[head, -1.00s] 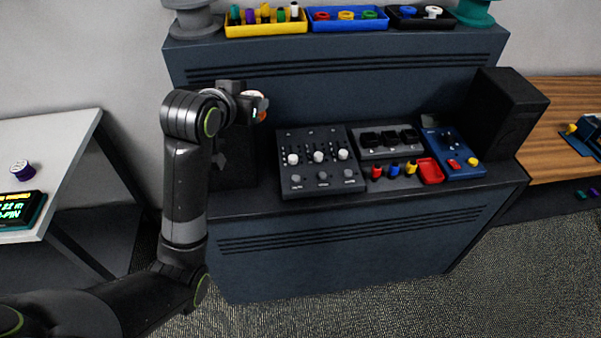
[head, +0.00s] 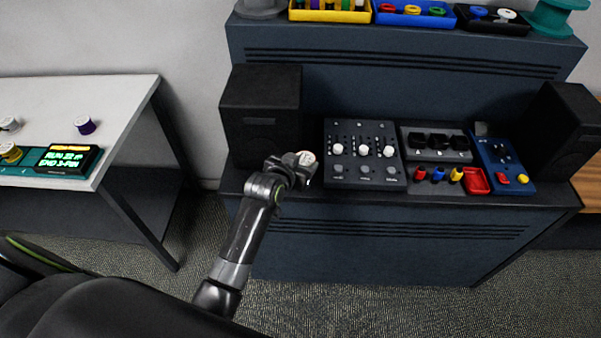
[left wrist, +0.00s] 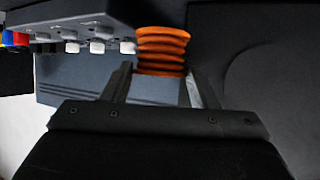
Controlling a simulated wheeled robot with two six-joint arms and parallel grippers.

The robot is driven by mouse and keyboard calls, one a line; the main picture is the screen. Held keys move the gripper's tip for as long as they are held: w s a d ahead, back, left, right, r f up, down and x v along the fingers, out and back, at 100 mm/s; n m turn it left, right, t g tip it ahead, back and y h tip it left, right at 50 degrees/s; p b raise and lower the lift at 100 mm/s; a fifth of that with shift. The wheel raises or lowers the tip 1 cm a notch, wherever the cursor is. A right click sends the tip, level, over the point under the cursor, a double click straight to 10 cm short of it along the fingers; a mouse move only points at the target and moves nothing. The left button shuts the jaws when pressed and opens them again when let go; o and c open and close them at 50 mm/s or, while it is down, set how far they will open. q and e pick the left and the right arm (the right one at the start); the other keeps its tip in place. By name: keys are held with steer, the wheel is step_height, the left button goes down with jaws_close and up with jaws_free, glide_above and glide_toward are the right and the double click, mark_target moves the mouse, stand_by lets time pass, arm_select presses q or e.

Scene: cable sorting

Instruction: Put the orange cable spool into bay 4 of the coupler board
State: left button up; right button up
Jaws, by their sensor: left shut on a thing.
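The orange cable spool (left wrist: 162,48) is between the fingers of my left gripper (left wrist: 160,85) in the left wrist view. In the head view its pale end (head: 306,158) shows at the tip of my left gripper (head: 303,168), which is shut on it in front of the dark console, left of the mixer. The coupler board (head: 40,182) is teal and lies on the white table at the left, cut by the picture edge. A yellow spool (head: 10,152) sits at its visible back part. I cannot tell which bay is number 4. My right gripper is not in view.
The white table (head: 110,95) also holds a purple spool (head: 85,126), a grey spool (head: 9,124) and a lit display (head: 68,160). A black speaker (head: 262,108) and a mixer (head: 362,152) stand on the console. Floor shows between table and console.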

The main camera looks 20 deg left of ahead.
arm_select(q)
steer(key=shift+f, duration=2.35)
steer(key=shift+f, duration=0.15)
steer(key=o, duration=1)
steer(key=shift+s+r, duration=0.1)
steer(key=shift+r, duration=0.1)
steer(key=v, duration=1.1)
steer(key=shift+s+r+b, duration=0.25)
steer(key=shift+s+b, duration=0.05)
steer(key=shift+b, duration=0.1)
